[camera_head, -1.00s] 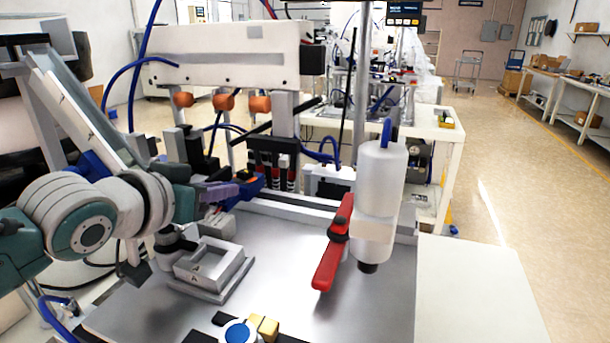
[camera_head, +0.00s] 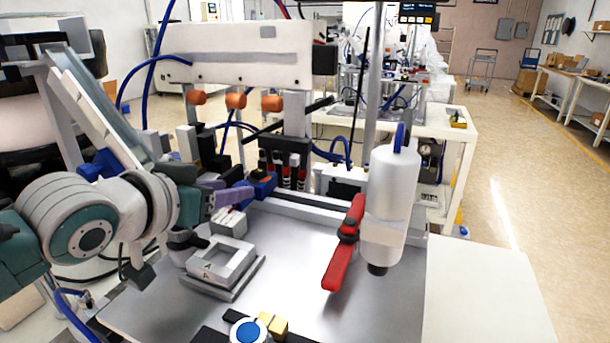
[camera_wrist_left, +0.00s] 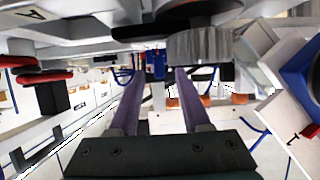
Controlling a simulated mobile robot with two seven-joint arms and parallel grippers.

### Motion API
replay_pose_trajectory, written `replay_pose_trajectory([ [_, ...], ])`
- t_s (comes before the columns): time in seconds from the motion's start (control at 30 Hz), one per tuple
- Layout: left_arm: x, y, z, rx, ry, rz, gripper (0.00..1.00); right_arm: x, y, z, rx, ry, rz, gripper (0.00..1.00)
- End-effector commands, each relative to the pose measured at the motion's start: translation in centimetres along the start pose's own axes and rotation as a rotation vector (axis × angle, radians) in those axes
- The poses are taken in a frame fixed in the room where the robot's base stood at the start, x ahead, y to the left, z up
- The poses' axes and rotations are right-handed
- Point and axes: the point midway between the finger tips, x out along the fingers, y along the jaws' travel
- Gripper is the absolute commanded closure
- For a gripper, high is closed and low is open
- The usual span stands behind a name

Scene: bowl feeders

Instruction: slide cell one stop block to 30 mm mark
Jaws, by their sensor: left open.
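My left gripper (camera_head: 250,192) comes in from the left with its purple fingers pointing right, beside a small blue block (camera_head: 265,184) at the rear of the metal table. The block looks like the stop block, but I cannot read a label on it. In the left wrist view the two purple fingers (camera_wrist_left: 160,75) stand apart, with a blue part (camera_wrist_left: 158,66) beyond them, seen in the gap. Whether a finger touches it I cannot tell. A white plate with red marks (camera_head: 229,216) lies just below the fingers; its marks are too small to read. My right gripper is not in view.
A grey square frame fixture (camera_head: 222,264) stands under the left wrist. A red handle (camera_head: 345,245) and white bottle (camera_head: 388,205) stand to the right. A blue-topped round button (camera_head: 248,331) is at the front. The metal table's (camera_head: 300,270) middle is clear.

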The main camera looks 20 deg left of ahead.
Motion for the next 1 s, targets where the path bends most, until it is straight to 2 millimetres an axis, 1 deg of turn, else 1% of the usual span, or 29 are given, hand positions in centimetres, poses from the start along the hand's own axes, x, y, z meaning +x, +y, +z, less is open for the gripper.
replay_pose_trajectory([
  [0.03,-1.0,0.0,-0.1,0.001,-0.001,0.001,0.53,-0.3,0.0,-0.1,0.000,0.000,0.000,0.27],
  [0.2,-4.3,0.0,0.0,0.002,-0.001,0.000,0.53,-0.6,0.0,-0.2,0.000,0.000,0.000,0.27],
  [0.3,-6.0,0.0,0.0,0.002,-0.001,0.000,0.53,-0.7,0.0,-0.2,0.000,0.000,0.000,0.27],
  [0.4,-7.2,0.0,0.0,0.001,-0.001,0.000,0.53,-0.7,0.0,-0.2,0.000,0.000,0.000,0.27],
  [0.5,-7.9,0.0,0.0,0.001,0.000,-0.001,0.53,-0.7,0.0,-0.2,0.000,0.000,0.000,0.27],
  [0.6,-8.2,0.0,0.0,0.001,0.000,-0.001,0.53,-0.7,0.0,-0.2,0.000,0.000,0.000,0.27],
  [1.0,-8.2,0.0,0.0,0.001,0.001,0.000,0.53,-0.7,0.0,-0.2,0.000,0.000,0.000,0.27],
])
